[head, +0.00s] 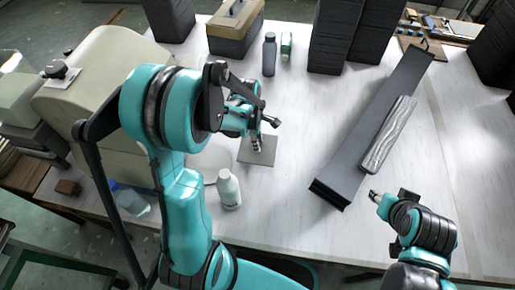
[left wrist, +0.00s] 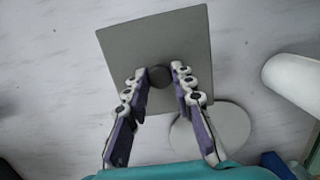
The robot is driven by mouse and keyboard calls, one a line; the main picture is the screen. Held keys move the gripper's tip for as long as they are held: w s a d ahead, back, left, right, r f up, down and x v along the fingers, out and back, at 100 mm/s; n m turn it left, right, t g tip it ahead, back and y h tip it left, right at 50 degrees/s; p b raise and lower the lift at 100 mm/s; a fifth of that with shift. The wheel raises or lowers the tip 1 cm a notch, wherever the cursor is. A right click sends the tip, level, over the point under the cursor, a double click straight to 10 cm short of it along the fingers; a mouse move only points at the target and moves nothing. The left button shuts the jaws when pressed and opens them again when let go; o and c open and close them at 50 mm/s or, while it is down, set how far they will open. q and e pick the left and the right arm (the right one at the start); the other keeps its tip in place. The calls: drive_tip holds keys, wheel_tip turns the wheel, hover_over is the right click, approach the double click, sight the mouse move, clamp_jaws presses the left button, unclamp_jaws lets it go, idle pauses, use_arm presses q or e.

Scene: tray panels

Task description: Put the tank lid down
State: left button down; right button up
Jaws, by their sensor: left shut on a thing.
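The tank lid, a flat grey square plate (head: 257,157) with a dark round knob, is under my left gripper (head: 256,143) in the head view. In the left wrist view the plate (left wrist: 155,40) fills the upper middle, and my left gripper (left wrist: 159,78) has its two fingers on either side of the knob (left wrist: 159,75), shut on it. The plate looks level, over or on the white tabletop; I cannot tell whether it touches. My right gripper (head: 375,195) is at the right front of the table, away from the lid; its finger state is unclear.
A large beige rounded machine (head: 100,85) stands left. A white bottle (head: 229,188) and a pale round disc (left wrist: 225,125) are near the lid. A long dark panel (head: 375,120) lies right. A toolbox (head: 236,25) and dark stacks (head: 335,35) stand behind. Table right of the lid is clear.

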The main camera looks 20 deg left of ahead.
use_arm(q)
wheel_tip(320, 180, down, 4)
drive_tip(key=shift+r+b, duration=0.1)
drive_tip(key=shift+b, duration=0.65)
drive_tip(key=c, duration=1.3)
unclamp_jaws()
